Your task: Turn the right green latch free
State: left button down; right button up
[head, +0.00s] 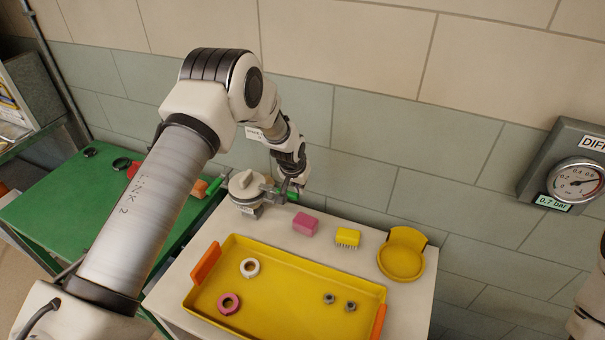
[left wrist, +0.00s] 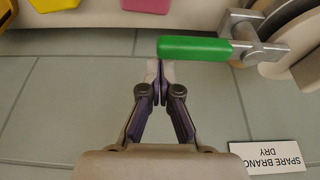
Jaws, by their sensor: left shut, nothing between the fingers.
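A round grey metal housing (head: 243,207) with a lid stands at the back left of the white table. The right green latch (head: 293,197) sticks out from its right side; a second green latch (head: 214,187) shows on its left. In the left wrist view the right latch (left wrist: 195,48) is a green grip on a metal bracket (left wrist: 258,45). My left gripper (head: 292,188) is at the right latch. In the left wrist view its fingertips (left wrist: 160,70) are together, empty, just beside the grip's free end; I cannot tell whether they touch it. My right gripper is out of view.
A yellow tray (head: 285,265) with orange handles holds rings and nuts. A pink block (head: 305,224), a yellow brush (head: 347,238) and a yellow dish (head: 400,262) stand behind it. The tiled wall is close behind. A pressure gauge (head: 575,182) hangs at the right. A green table (head: 85,205) is at the left.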

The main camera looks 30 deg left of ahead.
pick_arm(q)
jog(key=s+a+m+g+h+b, duration=0.3)
jog(key=s+a+m+b, duration=0.3)
jog(key=s+m+b, duration=0.5)
jog(key=m+h+b, duration=0.1)
jog(key=m+b, duration=0.3)
jog(key=m, duration=0.2)
jog(key=shift+a, duration=0.25)
dwell(0.7)
dwell(0.5)
